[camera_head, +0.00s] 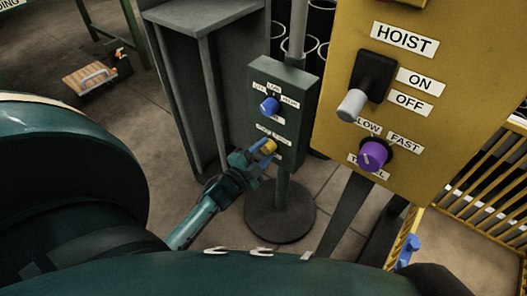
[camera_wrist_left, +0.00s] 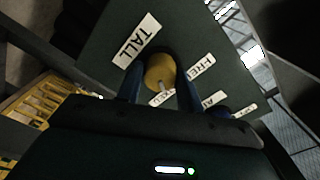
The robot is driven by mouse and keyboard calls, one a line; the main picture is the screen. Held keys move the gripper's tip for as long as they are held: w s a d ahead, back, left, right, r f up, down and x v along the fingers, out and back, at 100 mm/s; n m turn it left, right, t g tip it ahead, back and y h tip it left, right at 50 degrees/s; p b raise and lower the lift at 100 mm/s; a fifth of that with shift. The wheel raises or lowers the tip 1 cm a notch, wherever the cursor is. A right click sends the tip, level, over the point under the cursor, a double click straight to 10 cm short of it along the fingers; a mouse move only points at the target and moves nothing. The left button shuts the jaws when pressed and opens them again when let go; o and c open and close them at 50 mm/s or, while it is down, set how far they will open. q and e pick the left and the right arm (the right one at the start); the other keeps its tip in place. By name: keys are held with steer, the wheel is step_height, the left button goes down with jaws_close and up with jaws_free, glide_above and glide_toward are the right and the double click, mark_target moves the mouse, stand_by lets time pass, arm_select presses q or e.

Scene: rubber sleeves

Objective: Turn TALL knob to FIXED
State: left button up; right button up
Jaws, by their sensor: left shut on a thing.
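The yellow knob (camera_head: 268,147) is low on the front of a dark green control box (camera_head: 292,77) on a post. It also shows in the left wrist view (camera_wrist_left: 159,70), between my two fingers, beside a TALL label (camera_wrist_left: 136,42). A FREE label (camera_wrist_left: 200,69) is to its right, and a partly hidden label, seemingly FIXED (camera_wrist_left: 161,97), is at its lower edge. My left gripper (camera_head: 256,153) is shut on the yellow knob. My right gripper is not in view.
A blue knob (camera_head: 269,105) with labels sits above on the same box. A yellow HOIST panel (camera_head: 450,65) with a grey-tipped lever (camera_head: 352,103) and a purple knob (camera_head: 374,155) stands close on the right. A grey cabinet (camera_head: 190,60) is behind left.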

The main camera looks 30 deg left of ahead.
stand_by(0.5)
arm_select(q)
steer(key=o, duration=1)
steer(key=s, duration=0.4)
steer(key=s+p, duration=0.1)
steer(key=s, duration=0.3)
steer(key=s+a+p, duration=0.1)
steer(key=s, duration=0.4)
steer(key=shift+s, duration=0.1)
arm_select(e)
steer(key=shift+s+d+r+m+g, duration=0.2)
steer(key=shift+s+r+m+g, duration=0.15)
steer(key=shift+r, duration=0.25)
